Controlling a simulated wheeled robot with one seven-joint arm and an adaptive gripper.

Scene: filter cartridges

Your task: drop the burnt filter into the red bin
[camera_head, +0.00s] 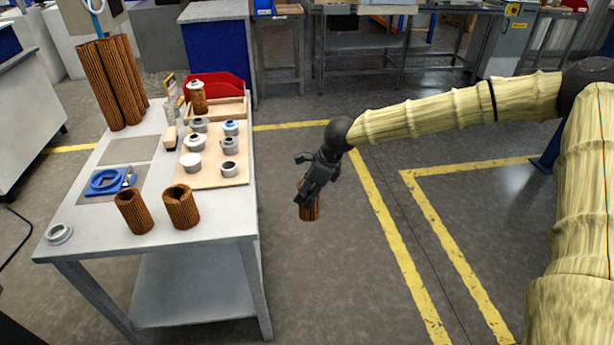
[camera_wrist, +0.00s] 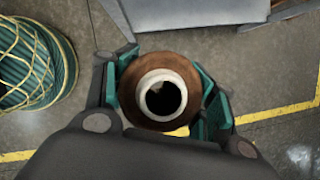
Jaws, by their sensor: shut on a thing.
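My gripper (camera_head: 317,184) is shut on a brown pleated filter (camera_head: 309,208) and holds it out over the floor, right of the table. In the wrist view the held filter (camera_wrist: 162,92) sits between the green finger pads, showing a pale ring around a dark hole. I cannot tell whether it is burnt. The red bin (camera_head: 228,83) stands at the table's back right, partly hidden behind a wooden tray (camera_head: 229,107). A brown filter with a pale cap (camera_head: 198,99) stands at that tray. Two brown filters (camera_head: 133,212) (camera_head: 181,207) stand near the table's front.
The white table (camera_head: 100,231) also bears a wooden board (camera_head: 203,181) with several grey and white caps. A blue ring tool (camera_head: 104,182) and a grey ring (camera_head: 59,234) lie left. Tall brown filters (camera_head: 100,90) stand at the back left. Floor right of the table is clear.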

